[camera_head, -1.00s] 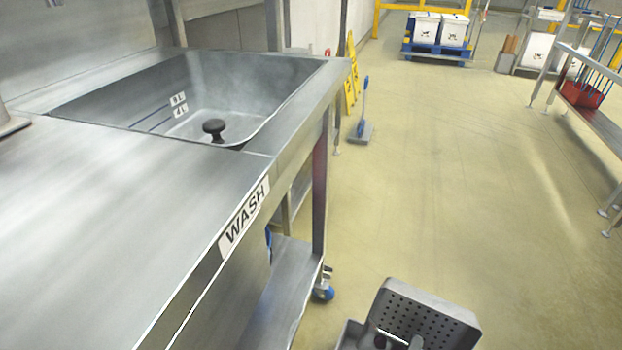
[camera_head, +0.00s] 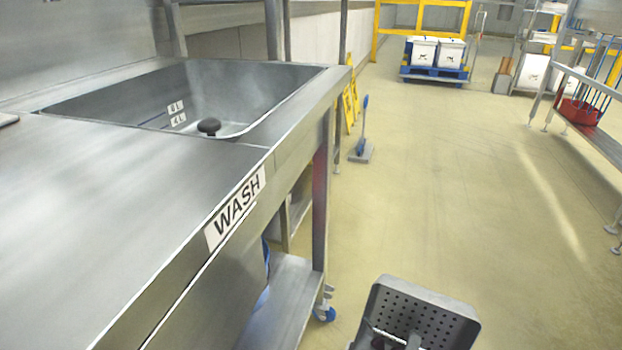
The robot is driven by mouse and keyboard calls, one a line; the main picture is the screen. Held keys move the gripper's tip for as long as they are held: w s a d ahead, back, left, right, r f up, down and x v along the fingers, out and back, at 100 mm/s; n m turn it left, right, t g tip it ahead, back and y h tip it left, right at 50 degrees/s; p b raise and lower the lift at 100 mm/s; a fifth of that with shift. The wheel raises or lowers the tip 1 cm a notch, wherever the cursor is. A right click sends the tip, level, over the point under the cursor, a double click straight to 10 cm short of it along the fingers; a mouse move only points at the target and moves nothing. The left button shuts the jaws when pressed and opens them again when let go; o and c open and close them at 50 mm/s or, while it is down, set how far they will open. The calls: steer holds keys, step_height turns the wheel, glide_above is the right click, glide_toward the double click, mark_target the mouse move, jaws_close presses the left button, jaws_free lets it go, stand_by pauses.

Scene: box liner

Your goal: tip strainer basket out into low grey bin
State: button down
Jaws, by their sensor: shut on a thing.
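The strainer basket (camera_head: 425,310), a grey box with rows of round holes in its wall, is at the bottom edge of the head view, right of the sink bench. It is tilted and cut off by the frame. My gripper (camera_head: 396,342) shows only in part at the bottom edge, against the basket, and is shut on it. The fingertips are mostly hidden, and I cannot see what the basket holds. I cannot make out a low grey bin.
A steel bench with a WASH label (camera_head: 235,208) and a sink (camera_head: 240,90) fills the left. A steel rack (camera_head: 590,90) is at right. The floor (camera_head: 450,190) between is clear.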

step_height(320, 180, up, 32)
steer(key=n+t+y+p, duration=0.3)
steer(key=y+p, duration=0.9)
steer(key=p, duration=2.3)
steer(key=shift+f+n, duration=0.2)
steer(key=shift+n, duration=1)
